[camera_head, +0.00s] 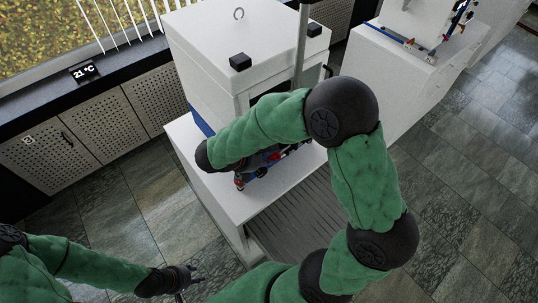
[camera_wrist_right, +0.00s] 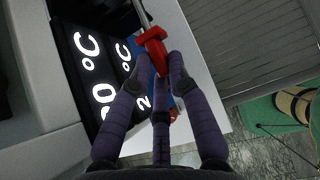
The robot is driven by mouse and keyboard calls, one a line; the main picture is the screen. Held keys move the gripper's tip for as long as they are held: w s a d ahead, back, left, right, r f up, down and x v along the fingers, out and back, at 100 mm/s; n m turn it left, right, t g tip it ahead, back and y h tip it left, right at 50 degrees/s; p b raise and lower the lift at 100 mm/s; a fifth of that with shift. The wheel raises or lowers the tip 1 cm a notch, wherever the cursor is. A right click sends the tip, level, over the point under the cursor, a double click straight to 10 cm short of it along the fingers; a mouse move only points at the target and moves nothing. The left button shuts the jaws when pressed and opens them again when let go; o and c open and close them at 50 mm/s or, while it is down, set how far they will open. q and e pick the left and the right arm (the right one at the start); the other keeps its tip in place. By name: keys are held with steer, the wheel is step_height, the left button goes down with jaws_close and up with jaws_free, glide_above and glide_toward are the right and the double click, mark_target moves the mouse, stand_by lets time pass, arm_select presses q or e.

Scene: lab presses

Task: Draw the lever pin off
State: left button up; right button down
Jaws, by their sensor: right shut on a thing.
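My right gripper (camera_wrist_right: 155,88) is shut on a red part (camera_wrist_right: 152,48), which looks like the lever pin, with its fingers on both sides of it. A bare metal rod runs up from the red part to the top edge of the right wrist view. In the head view my right gripper (camera_head: 262,160) is at the front of the white press (camera_head: 205,45), low over its base; my forearm hides much of that area. I cannot tell how far the pin sits in the lever. My left gripper (camera_head: 186,281) is empty and open, low at the bottom left.
The press's white base (camera_head: 280,180) has a bare front edge. Dark temperature displays (camera_wrist_right: 95,75) stand close to the left of my right gripper. A second white machine (camera_head: 400,60) is behind to the right. Cabinets (camera_head: 95,125) line the window wall; tiled floor is free at left.

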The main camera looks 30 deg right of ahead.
steer(key=shift+s+a+f, duration=0.1)
steer(key=shift+a, duration=1.2)
